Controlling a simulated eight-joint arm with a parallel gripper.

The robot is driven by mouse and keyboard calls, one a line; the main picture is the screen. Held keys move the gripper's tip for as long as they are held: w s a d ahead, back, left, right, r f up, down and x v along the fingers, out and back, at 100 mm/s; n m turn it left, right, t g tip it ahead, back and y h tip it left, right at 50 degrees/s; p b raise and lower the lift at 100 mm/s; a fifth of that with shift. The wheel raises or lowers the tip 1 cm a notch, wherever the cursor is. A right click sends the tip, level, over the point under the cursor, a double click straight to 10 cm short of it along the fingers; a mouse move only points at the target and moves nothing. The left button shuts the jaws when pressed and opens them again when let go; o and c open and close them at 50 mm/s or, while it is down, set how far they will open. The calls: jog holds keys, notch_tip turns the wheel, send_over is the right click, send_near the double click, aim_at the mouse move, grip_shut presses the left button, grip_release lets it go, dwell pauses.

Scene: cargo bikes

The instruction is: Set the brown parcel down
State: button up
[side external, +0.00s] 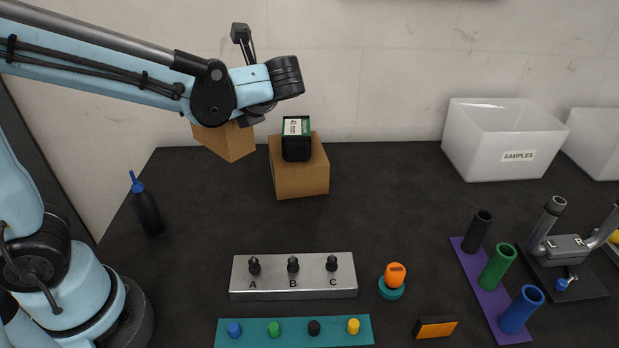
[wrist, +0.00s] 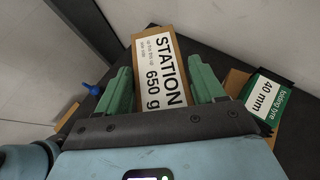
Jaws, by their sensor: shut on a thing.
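The brown parcel (side external: 226,142) is at the back left of the table in the side view, partly hidden behind my arm. In the wrist view the parcel (wrist: 158,68) shows a white label reading "STATION 650 g". My gripper (wrist: 160,84) is shut on it, with one green finger on each side. The side view does not clearly show whether its underside touches the table.
Just right of the parcel stands another brown box (side external: 300,180) with a dark green folding tyre box (side external: 297,140) on top. A black bottle (side external: 147,210) stands to the left. White bins (side external: 500,140) are at the back right. The middle of the table is clear.

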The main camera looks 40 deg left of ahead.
jog(key=shift+f, duration=1.85)
jog(key=shift+a+f, duration=0.1)
jog(key=shift+f, duration=0.15)
jog(key=shift+w+a+f, duration=0.2)
jog(key=shift+a+f, duration=5.25)
jog(key=shift+a, duration=0.2)
jog(key=shift+f, duration=0.15)
jog(key=o, duration=1.6)
